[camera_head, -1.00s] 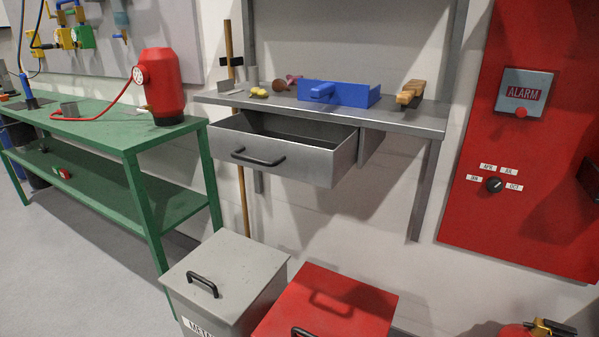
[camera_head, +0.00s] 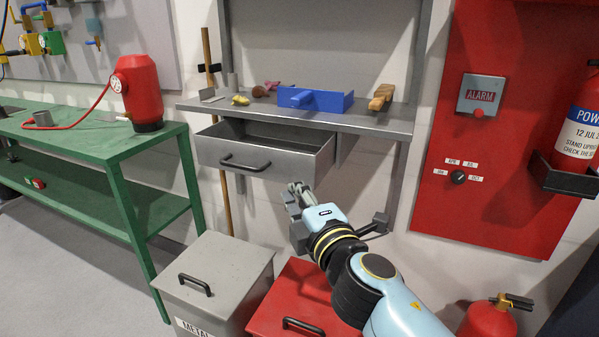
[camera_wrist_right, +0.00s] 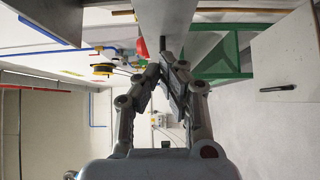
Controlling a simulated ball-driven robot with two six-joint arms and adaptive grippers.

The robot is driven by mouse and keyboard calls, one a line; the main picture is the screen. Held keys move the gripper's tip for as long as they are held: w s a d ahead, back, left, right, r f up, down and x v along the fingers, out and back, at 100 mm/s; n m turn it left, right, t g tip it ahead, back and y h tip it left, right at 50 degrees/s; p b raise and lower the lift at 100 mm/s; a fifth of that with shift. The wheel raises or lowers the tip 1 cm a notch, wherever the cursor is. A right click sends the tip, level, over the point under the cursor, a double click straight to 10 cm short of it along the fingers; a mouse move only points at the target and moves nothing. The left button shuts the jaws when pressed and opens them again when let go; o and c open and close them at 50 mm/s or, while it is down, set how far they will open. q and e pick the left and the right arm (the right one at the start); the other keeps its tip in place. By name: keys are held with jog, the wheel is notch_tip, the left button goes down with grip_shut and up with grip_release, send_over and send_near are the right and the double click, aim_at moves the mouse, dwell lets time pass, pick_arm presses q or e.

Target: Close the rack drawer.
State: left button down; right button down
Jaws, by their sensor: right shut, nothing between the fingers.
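The grey metal rack drawer (camera_head: 290,166) is pulled out under the rack shelf (camera_head: 375,124) in the head view, its empty-looking inside showing. Its black handle (camera_head: 245,164) is on the front face. My right gripper (camera_head: 296,188) is below and just right of the drawer front, pointing up toward it, apart from the handle. In the right wrist view its fingers (camera_wrist_right: 172,66) are shut together with nothing between them. I cannot tell whether the fingertips touch the drawer. My left gripper is not in view.
A grey bin (camera_head: 225,262) and a red bin (camera_head: 290,290) stand below the drawer. A green bench (camera_head: 110,145) is at left, a red alarm panel (camera_head: 510,180) at right. A blue tray (camera_head: 325,102) and small items lie on the shelf.

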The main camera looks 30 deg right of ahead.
aim_at(328, 153)
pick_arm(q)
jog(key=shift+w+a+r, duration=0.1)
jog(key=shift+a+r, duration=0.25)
pick_arm(e)
jog(key=shift+w+d, duration=0.6)
jog(key=shift+w, duration=0.35)
jog(key=shift+w+d, duration=0.55)
jog(key=shift+w, duration=0.35)
jog(key=shift+w+d, duration=0.6)
jog(key=shift+w, duration=0.35)
